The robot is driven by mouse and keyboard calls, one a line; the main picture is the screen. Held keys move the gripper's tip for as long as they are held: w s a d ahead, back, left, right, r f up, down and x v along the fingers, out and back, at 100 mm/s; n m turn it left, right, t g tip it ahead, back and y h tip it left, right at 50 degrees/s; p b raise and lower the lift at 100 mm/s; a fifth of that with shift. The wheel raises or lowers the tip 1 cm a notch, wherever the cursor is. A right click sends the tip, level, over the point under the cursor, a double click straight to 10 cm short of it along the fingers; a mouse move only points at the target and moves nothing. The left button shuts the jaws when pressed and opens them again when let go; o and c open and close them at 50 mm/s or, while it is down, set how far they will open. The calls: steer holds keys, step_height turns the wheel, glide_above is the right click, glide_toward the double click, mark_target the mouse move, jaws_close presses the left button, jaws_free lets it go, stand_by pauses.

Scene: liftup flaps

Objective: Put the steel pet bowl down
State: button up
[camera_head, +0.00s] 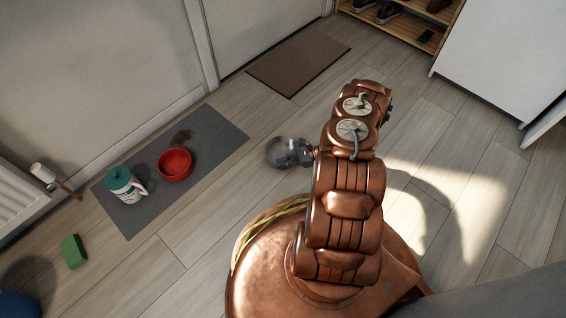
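The steel pet bowl (284,152) is a shiny round bowl left of my copper arm, over the wood floor between the grey mat (221,134) and the arm. My gripper (309,155) is at the bowl's right edge and appears shut on its rim. The arm hides most of the gripper, and the fingertips are small and dark. I cannot tell how high the bowl is above the floor.
A green sponge (74,251) and a mallet-like tool (54,180) lie left. A brown doormat (299,58) lies by the door. Floor between the mats is clear.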

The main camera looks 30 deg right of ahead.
steer(key=o, duration=0.3)
steer(key=shift+r, duration=0.1)
